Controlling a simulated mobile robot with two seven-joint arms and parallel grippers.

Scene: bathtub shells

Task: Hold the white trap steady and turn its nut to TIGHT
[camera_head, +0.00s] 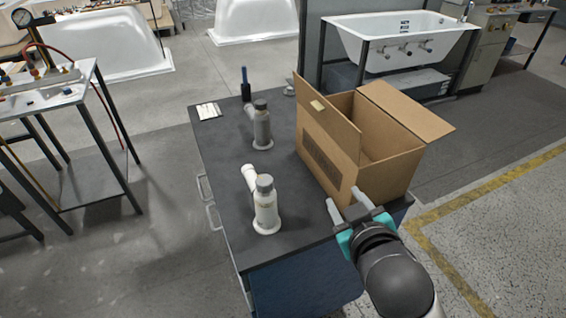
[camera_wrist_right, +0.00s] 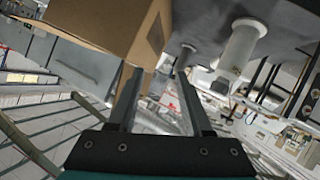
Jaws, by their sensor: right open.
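The white trap (camera_head: 266,212) stands upright on the dark bench top, with a grey nut (camera_head: 265,184) at its top and a side pipe pointing up and left. A second, greyer trap (camera_head: 262,130) stands behind it. My right gripper (camera_head: 345,200) is open and empty, in front of the cardboard box and to the right of the white trap, apart from it. In the right wrist view the open fingers (camera_wrist_right: 160,100) show with a white trap (camera_wrist_right: 240,48) beyond them to the right. My left gripper is not in view.
An open cardboard box (camera_head: 328,160) stands on the bench's right side, close to my right gripper. The bench's front left is clear.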

